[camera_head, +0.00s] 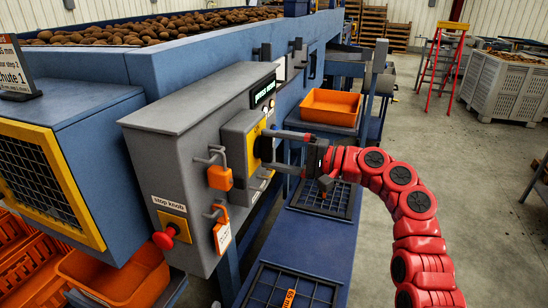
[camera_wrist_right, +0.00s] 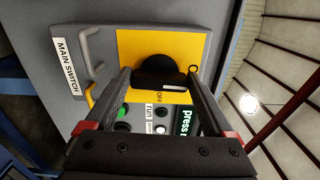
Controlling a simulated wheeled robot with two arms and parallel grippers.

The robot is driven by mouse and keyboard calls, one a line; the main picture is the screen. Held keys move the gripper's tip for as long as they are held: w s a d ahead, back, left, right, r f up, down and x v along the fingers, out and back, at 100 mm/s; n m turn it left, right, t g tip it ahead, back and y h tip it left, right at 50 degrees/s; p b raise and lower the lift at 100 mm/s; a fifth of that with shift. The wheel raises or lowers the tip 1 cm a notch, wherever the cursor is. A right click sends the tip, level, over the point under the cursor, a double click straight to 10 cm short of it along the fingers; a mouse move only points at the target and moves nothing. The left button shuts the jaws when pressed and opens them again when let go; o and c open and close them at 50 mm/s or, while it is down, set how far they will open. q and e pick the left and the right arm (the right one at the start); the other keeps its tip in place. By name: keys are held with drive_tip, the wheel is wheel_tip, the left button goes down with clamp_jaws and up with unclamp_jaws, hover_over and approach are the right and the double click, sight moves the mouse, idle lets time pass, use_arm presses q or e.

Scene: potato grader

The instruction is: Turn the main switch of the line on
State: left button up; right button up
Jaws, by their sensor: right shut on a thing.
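The main switch is a black rotary knob (camera_wrist_right: 160,72) on a yellow plate (camera_wrist_right: 128,45), beside a "MAIN SWITCH" label (camera_wrist_right: 68,65) in the right wrist view. The word "OFF" shows on the plate near the knob. In the head view the yellow switch plate (camera_head: 252,150) is on the side of the grey control box (camera_head: 165,165). My right gripper (camera_head: 266,150) reaches in from the right and is shut on the knob, with one finger on each side in the wrist view (camera_wrist_right: 160,82). My left gripper is not in view.
A red stop knob (camera_head: 163,240) sits low on the box. The wrist view shows a green button (camera_wrist_right: 124,113) near the fingers. An orange bin (camera_head: 330,106) stands behind; a blue frame (camera_head: 310,245) lies below.

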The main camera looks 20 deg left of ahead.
drive_tip(key=shift+n, duration=0.4)
drive_tip(key=shift+f, duration=0.1)
drive_tip(key=o, duration=1.1)
drive_tip(key=d+b, duration=0.1)
drive_tip(key=d, duration=0.4)
drive_tip(key=d+b, duration=0.1)
drive_tip(key=d, duration=0.5)
drive_tip(key=d+b, duration=0.1)
drive_tip(key=d, duration=0.5)
drive_tip(key=shift+s+d, duration=0.2)
drive_tip(key=shift+s, duration=0.05)
